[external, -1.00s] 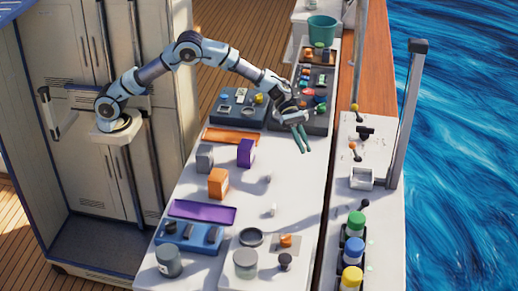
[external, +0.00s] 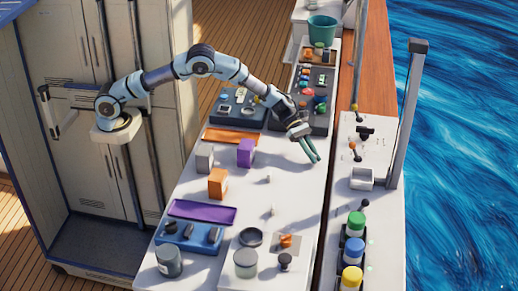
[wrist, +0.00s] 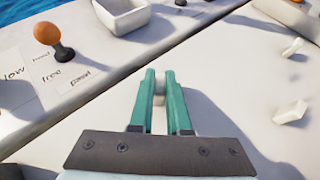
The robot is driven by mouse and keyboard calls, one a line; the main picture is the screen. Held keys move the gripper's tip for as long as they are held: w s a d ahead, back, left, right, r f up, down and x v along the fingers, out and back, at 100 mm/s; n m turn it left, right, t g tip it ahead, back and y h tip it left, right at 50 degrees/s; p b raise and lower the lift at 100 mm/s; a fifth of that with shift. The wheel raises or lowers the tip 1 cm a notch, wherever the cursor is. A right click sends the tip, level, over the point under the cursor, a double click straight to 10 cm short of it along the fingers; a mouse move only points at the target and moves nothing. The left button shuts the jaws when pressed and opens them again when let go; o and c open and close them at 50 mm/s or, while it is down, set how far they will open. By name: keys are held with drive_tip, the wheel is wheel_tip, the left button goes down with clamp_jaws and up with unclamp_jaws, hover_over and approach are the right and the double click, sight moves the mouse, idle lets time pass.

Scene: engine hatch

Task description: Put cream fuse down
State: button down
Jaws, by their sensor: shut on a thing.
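My gripper (external: 313,159) has long green fingers and hangs over the white table (external: 300,190), near its right edge. In the wrist view the fingers (wrist: 161,78) are nearly together, with a small pale piece, the cream fuse (wrist: 159,100), between them. The fingers hide most of it, and it cannot be made out in the external view. Two small whitish pieces stand apart on the table, one nearer the gripper (external: 268,178) and one farther toward the front (external: 273,209). I cannot tell whether the fingertips touch the table.
Across a dark gap on the right is a narrow counter with a white open box (external: 361,179), an orange-knobbed lever (wrist: 47,34) and several coloured-lid jars. Purple (external: 245,152) and orange (external: 218,183) blocks stand left. The table around the gripper is clear.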

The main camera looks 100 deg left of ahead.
drive_tip(key=shift+f, duration=0.3)
drive_tip(key=shift+f, duration=0.2)
drive_tip(key=c, duration=0.9)
unclamp_jaws()
drive_tip(key=shift+r, duration=0.1)
drive_tip(key=shift+r, duration=0.15)
drive_tip(key=b+v, duration=0.3)
drive_tip(key=v, duration=0.9)
